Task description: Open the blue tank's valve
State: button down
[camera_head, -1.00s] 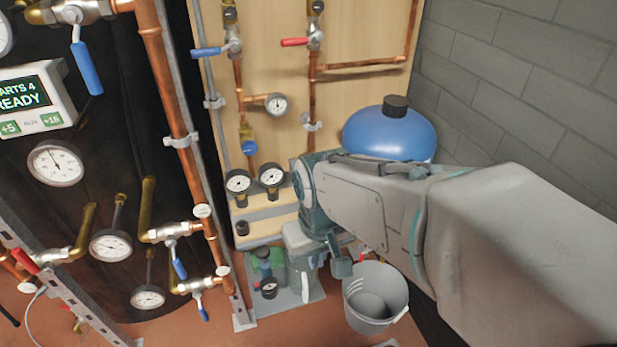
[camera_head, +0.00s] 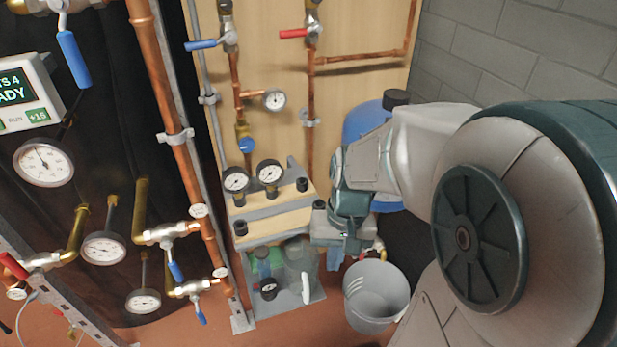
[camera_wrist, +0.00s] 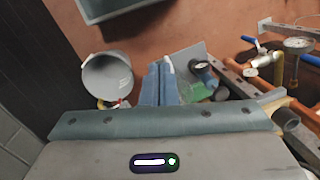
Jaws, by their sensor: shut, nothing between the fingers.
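The blue tank (camera_head: 362,122) stands against the back panel, mostly hidden behind my arm. A small valve with a brass body and a bit of red (camera_head: 379,246) shows low in front of it, above the grey bucket (camera_head: 377,297). In the wrist view a small red and yellow part (camera_wrist: 112,103) shows at the bucket's (camera_wrist: 107,77) rim, probably this valve, partly hidden. My gripper (camera_wrist: 160,68) is shut and empty, its blue-grey fingers pointing at the floor to the right of the bucket. In the head view my gripper (camera_head: 350,243) is just left of the valve, apart from it.
A stand with two gauges (camera_head: 253,176) and a clear-walled box (camera_head: 283,273) is close to the left of my gripper. Copper pipes with a blue-handled valve (camera_head: 205,44) and a red-handled valve (camera_head: 298,33) run up the panel. Floor (camera_head: 265,328) is bare in front.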

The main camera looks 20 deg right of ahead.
jog(key=w+d+f+m+t+y+b, duration=0.25)
jog(key=f+m+y, duration=0.2)
jog(key=f, duration=0.55)
jog(key=w+d+f+m+t+y+b, duration=0.15)
jog(key=w+f+m+y+b, duration=0.35)
jog(key=f, duration=0.6)
jog(key=w+d+f+m+t+y+b, duration=0.15)
jog(key=f+m+y, duration=0.35)
jog(key=f, duration=0.5)
jog(key=w+d+f+m+t+h+b, duration=0.2)
jog(key=w+d+f+m+t+h, duration=0.1)
jog(key=w+m+t+h, duration=0.2)
jog(key=w+d+f+m+t+h+b, duration=0.3)
jog(key=m+t+h, duration=0.6)
jog(key=m+t, duration=0.4)
jog(key=w+d+t, duration=0.1)
jog(key=w+t, duration=0.1)
jog(key=shift+w+d+f, duration=0.25)
jog(key=shift+w, duration=0.1)
jog(key=shift+w+r, duration=0.1)
